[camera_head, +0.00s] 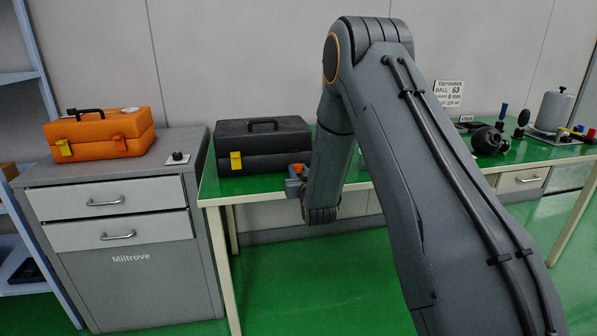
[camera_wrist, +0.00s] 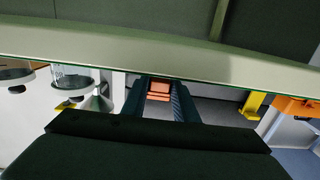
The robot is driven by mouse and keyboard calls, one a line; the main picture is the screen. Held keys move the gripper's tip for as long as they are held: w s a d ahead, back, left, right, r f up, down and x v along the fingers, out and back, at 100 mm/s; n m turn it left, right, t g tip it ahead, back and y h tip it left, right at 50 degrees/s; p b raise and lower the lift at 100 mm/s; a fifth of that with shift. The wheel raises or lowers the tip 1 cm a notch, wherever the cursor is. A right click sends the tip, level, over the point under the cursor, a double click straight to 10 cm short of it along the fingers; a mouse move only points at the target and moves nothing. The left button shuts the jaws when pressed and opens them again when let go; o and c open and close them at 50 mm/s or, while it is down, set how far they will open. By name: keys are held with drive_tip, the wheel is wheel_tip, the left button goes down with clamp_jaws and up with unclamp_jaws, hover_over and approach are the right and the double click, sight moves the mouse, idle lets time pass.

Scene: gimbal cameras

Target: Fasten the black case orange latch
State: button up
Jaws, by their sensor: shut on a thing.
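The black case (camera_head: 262,138) stands on the green table, lid down, with its handle on top. A yellow latch (camera_head: 236,160) is on the left of its front; it also shows in the wrist view (camera_wrist: 252,105). The orange latch (camera_head: 299,168) is at the right of the front, partly hidden by my arm. My gripper (camera_head: 293,182) is at the case's front right. In the wrist view, its two dark fingers (camera_wrist: 159,88) are shut on the orange latch (camera_wrist: 159,92). I cannot tell how far the latch is turned.
An orange case (camera_head: 98,136) and a small black switch box (camera_head: 178,158) stand on the grey drawer cabinet (camera_head: 120,240) at left. The table's pale front edge (camera_wrist: 200,62) runs close to my gripper. Dark round equipment (camera_head: 486,140) and a grey canister (camera_head: 555,110) stand at the right.

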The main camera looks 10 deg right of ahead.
sight(295, 163)
drive_tip(key=r+g+p, duration=0.2)
drive_tip(key=p, duration=0.1)
drive_tip(key=g+p, duration=0.1)
drive_tip(key=r+g+p, duration=0.1)
drive_tip(key=g+p, duration=0.1)
drive_tip(key=shift+w+r, duration=0.1)
drive_tip(key=shift+w, duration=0.15)
drive_tip(key=shift+w+r+g+p, duration=0.25)
drive_tip(key=shift+g+p, duration=0.15)
drive_tip(key=shift+g, duration=0.2)
drive_tip(key=shift+w+r+g+p, duration=0.2)
drive_tip(key=shift+g+p, duration=0.15)
drive_tip(key=shift+g, duration=0.25)
drive_tip(key=shift+w+r+g, duration=0.25)
drive_tip(key=shift+w+g, duration=0.05)
drive_tip(key=shift+g, duration=0.7)
drive_tip(key=shift+w+r+g, duration=0.2)
drive_tip(key=shift+w+g, duration=0.1)
drive_tip(key=shift+g, duration=0.7)
drive_tip(key=o, duration=0.9)
drive_tip(key=shift+o, duration=0.2)
